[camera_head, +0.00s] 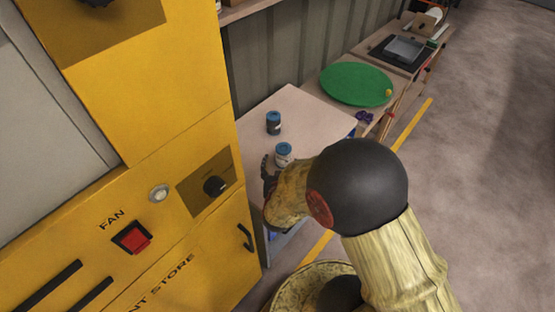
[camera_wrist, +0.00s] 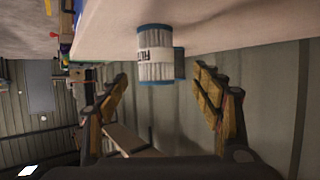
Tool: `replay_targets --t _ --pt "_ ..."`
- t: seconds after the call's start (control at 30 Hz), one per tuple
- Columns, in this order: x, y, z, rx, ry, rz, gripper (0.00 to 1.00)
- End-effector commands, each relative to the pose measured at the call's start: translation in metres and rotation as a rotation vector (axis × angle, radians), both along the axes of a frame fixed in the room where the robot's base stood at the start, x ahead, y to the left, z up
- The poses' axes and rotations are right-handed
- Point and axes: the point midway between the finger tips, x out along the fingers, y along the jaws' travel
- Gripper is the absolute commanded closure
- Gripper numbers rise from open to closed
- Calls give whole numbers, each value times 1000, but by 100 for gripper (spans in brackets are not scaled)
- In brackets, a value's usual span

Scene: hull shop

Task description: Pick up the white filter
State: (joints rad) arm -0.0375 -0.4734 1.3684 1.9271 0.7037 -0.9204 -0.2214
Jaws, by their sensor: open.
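The white filter (camera_head: 283,155) stands on a pale table beside the yellow cabinet, near its front edge. It has blue ends, and in the wrist view the white filter (camera_wrist: 155,55) shows a label with dark print. My gripper (camera_wrist: 161,74) is open and empty, with its fingers apart to either side of the filter's line and the filter just beyond the fingertips. In the head view my wrist partly covers the table beside the filter. A darker blue-capped canister (camera_head: 273,122) stands behind it, and in the wrist view it is mostly hidden by the filter.
The yellow cabinet (camera_head: 190,140) with knob, red switch and handle stands close on the left. The pale table (camera_head: 310,115) is otherwise mostly bare. Beyond it are a green round mat (camera_head: 355,84), a purple item (camera_head: 364,117) and a grey tray (camera_head: 404,49).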

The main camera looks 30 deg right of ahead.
Motion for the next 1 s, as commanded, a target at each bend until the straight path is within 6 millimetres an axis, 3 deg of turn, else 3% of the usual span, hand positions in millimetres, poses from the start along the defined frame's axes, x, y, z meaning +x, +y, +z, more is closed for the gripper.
replay_targets --t 0.63,0.93,1.0 --pt "54 -42 -28 -2 -1 -2 34" --pt "57 -43 -27 -2 -1 0 34" --pt "57 -43 -27 -2 -1 0 38"
